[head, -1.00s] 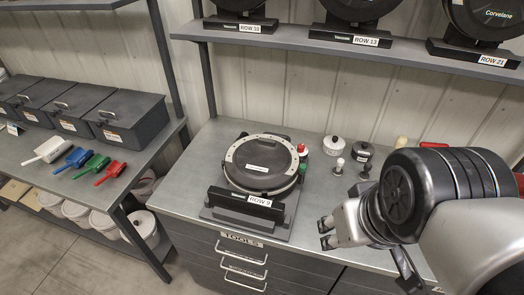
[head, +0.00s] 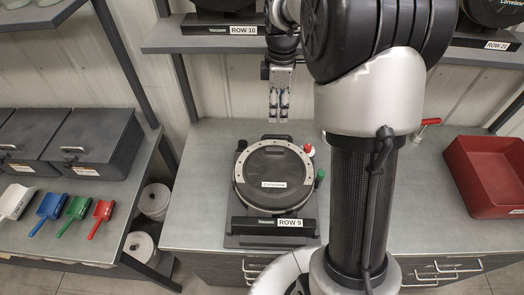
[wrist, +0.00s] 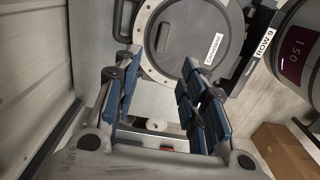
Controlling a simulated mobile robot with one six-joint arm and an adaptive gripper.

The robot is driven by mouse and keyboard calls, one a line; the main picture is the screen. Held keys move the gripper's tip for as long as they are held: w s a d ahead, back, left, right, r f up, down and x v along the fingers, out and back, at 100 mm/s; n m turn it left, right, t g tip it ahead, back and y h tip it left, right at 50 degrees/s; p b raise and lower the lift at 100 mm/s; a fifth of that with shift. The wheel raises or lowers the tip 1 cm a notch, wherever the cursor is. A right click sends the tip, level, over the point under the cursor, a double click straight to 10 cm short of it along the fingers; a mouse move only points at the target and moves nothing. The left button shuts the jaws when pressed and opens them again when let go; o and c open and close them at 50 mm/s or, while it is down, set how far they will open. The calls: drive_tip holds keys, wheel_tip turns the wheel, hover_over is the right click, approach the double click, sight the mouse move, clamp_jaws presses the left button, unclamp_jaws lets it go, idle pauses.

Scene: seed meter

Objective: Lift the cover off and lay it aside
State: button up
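The seed meter (head: 238,224) stands on the grey bench behind its ROW 9 plate. Its round dark cover (head: 275,170) is on it, lying flat inside a pale ring, and shows in the wrist view too (wrist: 195,35). A black handle loop (head: 275,137) stands at the meter's back edge. A red knob (head: 309,149) and a green knob (head: 320,176) are at its right side. My gripper (head: 279,118) points down, above and behind the meter. In the wrist view my gripper (wrist: 160,62) is open and empty, with the cover beyond its fingertips.
My arm hides the bench right of the meter. A red bin (head: 487,172) stands on the right of the bench. A shelf (head: 205,42) with more meters is close behind my gripper. Coloured scoops (head: 76,210) and dark boxes (head: 92,142) are on the left table.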

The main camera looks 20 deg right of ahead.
sight(277, 149)
drive_tip(key=f+b, duration=0.1)
drive_tip(key=f, duration=0.4)
drive_tip(key=f+b, duration=0.1)
drive_tip(key=f, duration=0.5)
drive_tip(key=f+b, duration=0.1)
drive_tip(key=f, duration=0.4)
drive_tip(key=shift+s+f, duration=0.3)
drive_tip(key=shift+f, duration=0.1)
drive_tip(key=shift+c, duration=0.4)
drive_tip(key=shift+r, duration=0.1)
clamp_jaws()
